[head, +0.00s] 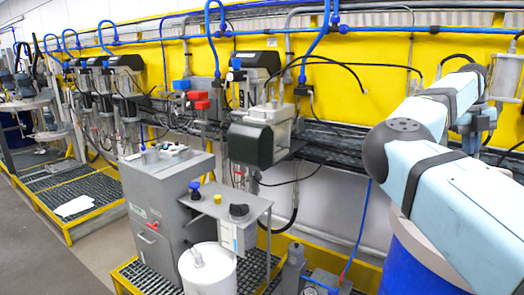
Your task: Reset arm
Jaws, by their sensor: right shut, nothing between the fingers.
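My right arm (455,200) comes in from the lower right, with pale blue links and dark grey bands. It bends at a dark round elbow joint (405,130) and runs back up to the right. My right gripper (472,140) is small and partly hidden behind the arm at the right. It is shut and empty, in front of the yellow wall panel and above a blue drum (408,262). Its fingertips are hard to make out. My left gripper and left arm are not in view.
A drum agitator with a dark green motor end (258,142) stands left of my arm. A grey cabinet (165,205), a small metal table (225,205) and a white drum (208,268) stand below it. Blue hoses hang along the yellow wall (360,75). Open floor (40,245) lies at left.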

